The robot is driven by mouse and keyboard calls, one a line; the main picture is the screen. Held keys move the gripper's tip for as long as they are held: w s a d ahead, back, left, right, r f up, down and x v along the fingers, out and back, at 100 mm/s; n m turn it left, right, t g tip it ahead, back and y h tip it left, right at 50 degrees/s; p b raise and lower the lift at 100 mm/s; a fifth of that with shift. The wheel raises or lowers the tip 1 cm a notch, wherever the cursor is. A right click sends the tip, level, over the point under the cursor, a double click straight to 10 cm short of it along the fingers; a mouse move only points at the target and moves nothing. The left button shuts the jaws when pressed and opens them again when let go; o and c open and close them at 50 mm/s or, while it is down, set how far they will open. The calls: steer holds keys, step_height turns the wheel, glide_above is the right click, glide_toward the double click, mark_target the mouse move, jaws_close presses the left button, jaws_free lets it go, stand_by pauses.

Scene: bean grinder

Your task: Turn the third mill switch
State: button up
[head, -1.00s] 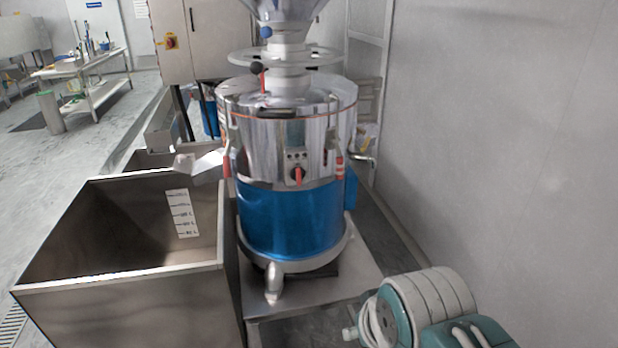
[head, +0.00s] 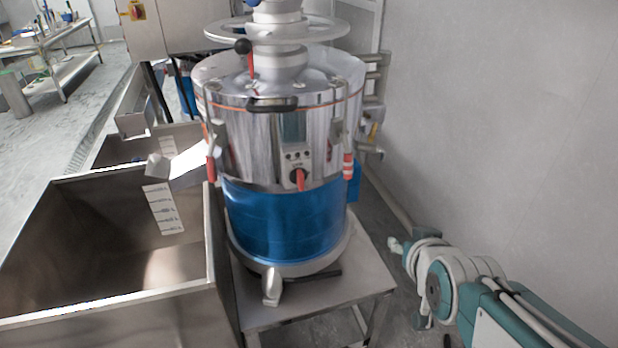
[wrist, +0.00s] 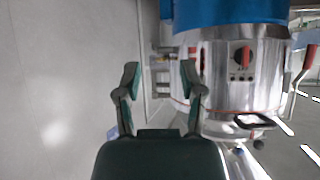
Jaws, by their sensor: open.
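The near mill (head: 282,140) has a shiny steel upper body and a blue lower band. Its red switch (head: 300,180) sits on a small panel on the front and points roughly downward. The same switch also shows in the wrist view (wrist: 244,58), where the mill appears upside down at the right. My gripper (wrist: 160,78) is open and empty in the wrist view, with its fingers apart. The switch is to the right of the fingers and clear of them. In the head view my arm is at the lower right, apart from the mill; its fingers cannot be made out there.
The mill stands on a steel stand (head: 325,292). A large open steel bin (head: 120,302) is at its left, below a chute (head: 188,163). A grey wall (head: 500,110) bounds the right side. A cabinet (head: 158,25) and tables (head: 52,38) are behind. Floor shows between stand and wall.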

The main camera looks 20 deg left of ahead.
steer(key=w+a+n+t+y, duration=0.2)
steer(key=w+a+t+y, duration=0.15)
steer(key=a, duration=0.65)
steer(key=n+t+y, duration=0.1)
steer(key=n+y, duration=0.1)
steer(key=y, duration=0.1)
glide_toward(302, 180)
steer(key=x, duration=1)
steer(key=shift+w+a, duration=0.1)
steer(key=shift+a, duration=0.05)
jaws_close()
